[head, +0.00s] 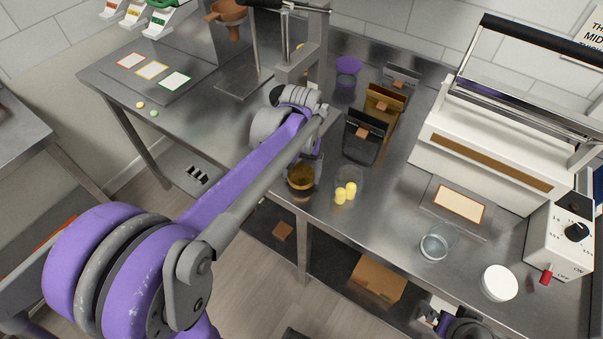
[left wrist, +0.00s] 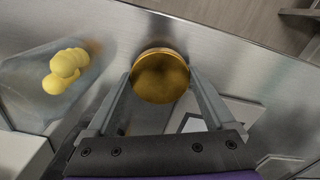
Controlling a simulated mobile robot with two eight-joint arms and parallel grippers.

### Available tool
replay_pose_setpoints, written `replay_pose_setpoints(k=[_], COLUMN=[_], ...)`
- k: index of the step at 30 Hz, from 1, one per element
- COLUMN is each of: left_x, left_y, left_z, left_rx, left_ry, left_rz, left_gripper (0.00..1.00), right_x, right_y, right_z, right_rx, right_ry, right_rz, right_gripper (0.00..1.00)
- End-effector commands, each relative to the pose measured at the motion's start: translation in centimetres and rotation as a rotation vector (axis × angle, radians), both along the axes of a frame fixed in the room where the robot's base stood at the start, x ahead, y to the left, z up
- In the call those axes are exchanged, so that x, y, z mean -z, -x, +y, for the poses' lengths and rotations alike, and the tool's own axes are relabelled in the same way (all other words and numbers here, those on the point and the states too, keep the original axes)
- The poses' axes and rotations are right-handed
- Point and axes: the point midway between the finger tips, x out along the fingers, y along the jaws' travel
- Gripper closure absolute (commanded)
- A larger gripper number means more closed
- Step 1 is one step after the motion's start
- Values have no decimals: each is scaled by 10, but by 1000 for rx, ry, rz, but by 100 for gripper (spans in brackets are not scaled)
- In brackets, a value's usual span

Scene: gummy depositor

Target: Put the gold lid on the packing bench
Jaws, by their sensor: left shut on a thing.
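The gold lid (left wrist: 160,76) is a round, shiny disc between the two fingers of my left gripper (left wrist: 158,88) in the left wrist view. The gripper is shut on it. In the head view my left gripper (head: 302,166) reaches down at the front edge of the steel packing bench (head: 385,265), with the gold lid (head: 300,178) at its tips. I cannot tell whether the lid touches the bench top. A clear jar (head: 349,179) with yellow gummies stands just right of the lid; it also shows in the left wrist view (left wrist: 28,75).
Pouches (head: 364,136) and a purple-lidded jar (head: 347,66) stand behind. To the right are an empty clear jar (head: 435,243), a white round lid (head: 499,283) and a white sealer (head: 480,160). Bare bench lies between the gummy jar and the empty jar.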

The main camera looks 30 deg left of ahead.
Motion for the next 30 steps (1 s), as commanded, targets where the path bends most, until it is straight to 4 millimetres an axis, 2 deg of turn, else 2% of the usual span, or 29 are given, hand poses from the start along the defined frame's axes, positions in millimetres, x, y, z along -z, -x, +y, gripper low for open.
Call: replay_pose_setpoints(k=[3,25,26,27,30], left_x=[7,19,19,19,19], left_y=[0,0,0,0,0], left_z=[0,0,0,0,0], left_rx=[0,0,0,0,0], left_ry=[0,0,0,0,0], left_rz=[0,0,0,0,0], left_gripper=[100,100,7,0,0], right_x=[1,10,10,10,10], right_y=[0,3,3,3,3], right_z=[0,0,0,0,0], right_rx=[0,0,0,0,0], right_ry=[0,0,0,0,0], right_rz=[0,5,5,5,5], right_gripper=[0,0,0,0,0])
